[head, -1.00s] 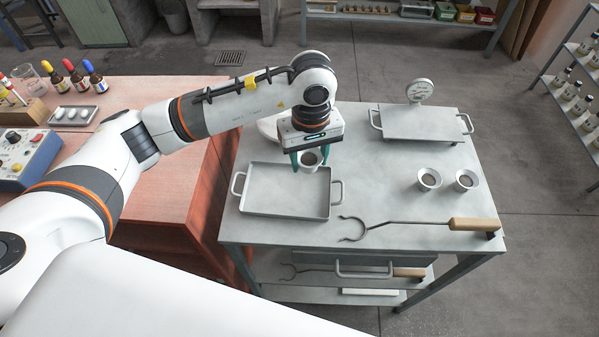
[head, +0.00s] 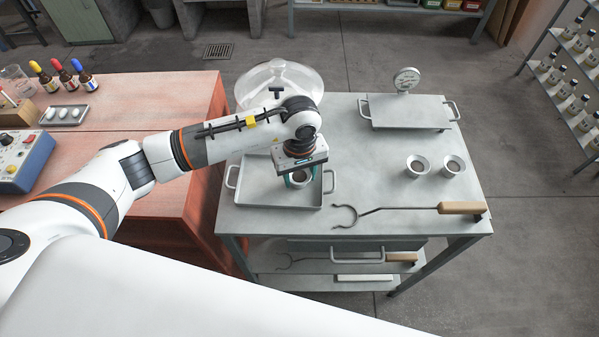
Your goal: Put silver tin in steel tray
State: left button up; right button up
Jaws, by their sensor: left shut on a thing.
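The silver tin (head: 301,178), a small round cup with dark contents, is between the teal fingers of my left gripper (head: 300,182), which is shut on it. The steel tray (head: 256,190), shallow and rectangular with two side handles, lies on the grey bench at left of centre. The held tin is upright and over the tray's right part. I cannot tell whether it touches the tray floor. Two similar tins, a left one (head: 417,166) and a right one (head: 453,167), stand at the right. My right gripper is not in view.
A flat platform with a dial (head: 408,110) stands at the back right. A ring-ended tool with a wooden handle (head: 461,208) lies along the front. A clear dome (head: 280,78) stands behind my left arm. The bench (head: 370,165) is bare between tray and standing tins.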

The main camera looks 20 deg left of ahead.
aim_at(299, 177)
pick_arm(q)
jog(key=o, duration=0.9)
jog(key=shift+f, duration=0.1)
jog(key=shift+o, duration=0.3)
notch_tip(299, 177, up, 12)
jog(key=b, duration=0.1)
jog(key=shift+b, duration=0.4)
